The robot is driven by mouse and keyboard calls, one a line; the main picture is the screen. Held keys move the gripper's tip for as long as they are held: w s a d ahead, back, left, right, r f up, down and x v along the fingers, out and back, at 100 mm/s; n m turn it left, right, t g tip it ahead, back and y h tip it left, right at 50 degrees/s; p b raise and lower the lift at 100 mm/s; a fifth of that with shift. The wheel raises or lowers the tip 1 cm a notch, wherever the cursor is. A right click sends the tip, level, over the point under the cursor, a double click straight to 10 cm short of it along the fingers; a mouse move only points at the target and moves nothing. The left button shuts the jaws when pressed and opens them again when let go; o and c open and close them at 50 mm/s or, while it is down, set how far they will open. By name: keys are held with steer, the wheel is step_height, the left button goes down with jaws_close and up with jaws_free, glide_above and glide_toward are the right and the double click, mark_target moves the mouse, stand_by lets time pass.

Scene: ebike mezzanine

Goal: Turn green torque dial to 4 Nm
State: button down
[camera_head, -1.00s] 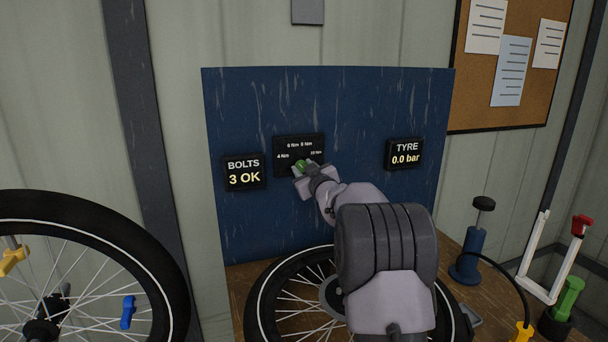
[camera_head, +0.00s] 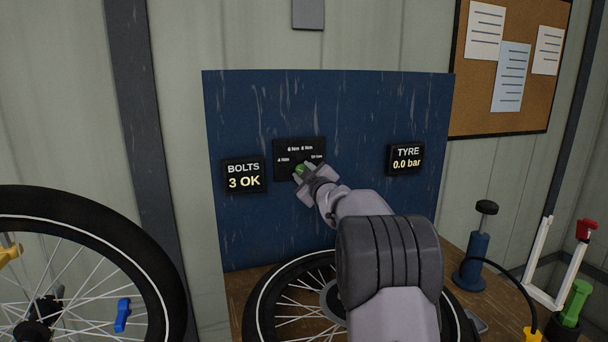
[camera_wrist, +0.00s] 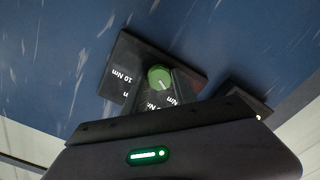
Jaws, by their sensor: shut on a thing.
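The green torque dial (camera_head: 301,169) sits on a black panel (camera_head: 288,146) on the blue board. White labels there read 4 Nm at left, two more above, and 10 Nm at right. My gripper (camera_head: 304,170) is shut on the dial, with a finger on either side. In the wrist view the dial (camera_wrist: 159,77) shows a short white mark slanting down and right. The 10 Nm label is readable at left there; the other labels are partly hidden by my fingers (camera_wrist: 161,84), so I cannot tell which value the mark meets.
On the blue board (camera_head: 350,110) a BOLTS display (camera_head: 244,175) reads 3 OK and a TYRE display (camera_head: 405,159) reads 0.0 bar. A wheel (camera_head: 262,300) lies on the bench below. A blue pump (camera_head: 474,262) stands at right.

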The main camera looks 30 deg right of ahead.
steer(key=c, duration=1)
jaws_free()
steer(key=p+v, duration=0.1)
steer(key=v, duration=1.6)
steer(key=shift+s+p, duration=0.25)
steer(key=shift+p, duration=0.05)
steer(key=shift+a, duration=0.15)
